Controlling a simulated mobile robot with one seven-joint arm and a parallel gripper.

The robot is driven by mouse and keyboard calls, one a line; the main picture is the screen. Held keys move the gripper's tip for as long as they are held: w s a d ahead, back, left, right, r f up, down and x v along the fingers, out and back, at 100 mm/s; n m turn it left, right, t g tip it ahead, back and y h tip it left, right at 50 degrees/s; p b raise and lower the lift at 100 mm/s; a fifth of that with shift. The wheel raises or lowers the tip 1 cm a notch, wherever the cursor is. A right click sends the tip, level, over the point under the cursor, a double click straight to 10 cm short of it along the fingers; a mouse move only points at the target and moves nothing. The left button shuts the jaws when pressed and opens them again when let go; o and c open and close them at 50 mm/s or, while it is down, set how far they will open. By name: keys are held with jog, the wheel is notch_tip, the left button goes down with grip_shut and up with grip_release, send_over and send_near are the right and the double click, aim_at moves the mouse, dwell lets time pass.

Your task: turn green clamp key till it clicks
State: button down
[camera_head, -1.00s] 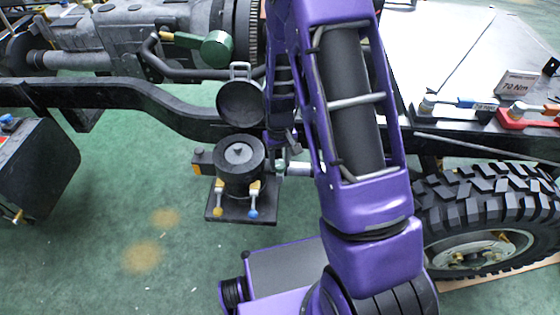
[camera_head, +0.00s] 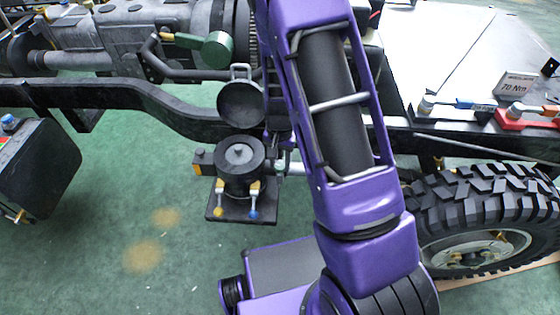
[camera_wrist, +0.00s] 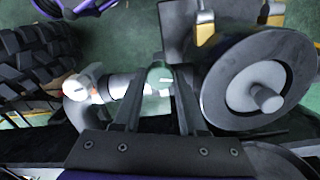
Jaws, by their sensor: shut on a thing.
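The green clamp key (camera_wrist: 159,78) shows in the wrist view between the two dark fingers of my gripper (camera_wrist: 156,92), which is shut on it. The key sits at the end of a silvery pipe piece (camera_wrist: 122,86), beside the round dark canister (camera_wrist: 225,88). In the head view, the canister (camera_head: 238,167) stands left of my purple arm, with a small pale green part (camera_head: 280,167) at its right side. My arm hides my fingers there. How far the key is turned cannot be told.
An open round lid (camera_head: 240,103) stands behind the canister. A dark frame rail (camera_head: 130,97) crosses behind it. A large tyre (camera_head: 480,200) is at the right, below a bench (camera_head: 460,60) with wrenches.

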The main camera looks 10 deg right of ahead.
aim_at(280, 165)
dwell(0.5)
jog(key=shift+c, duration=2.2)
grip_release()
notch_tip(280, 165, up, 17)
jog(key=p, duration=0.3)
jog(key=shift+r, duration=0.2)
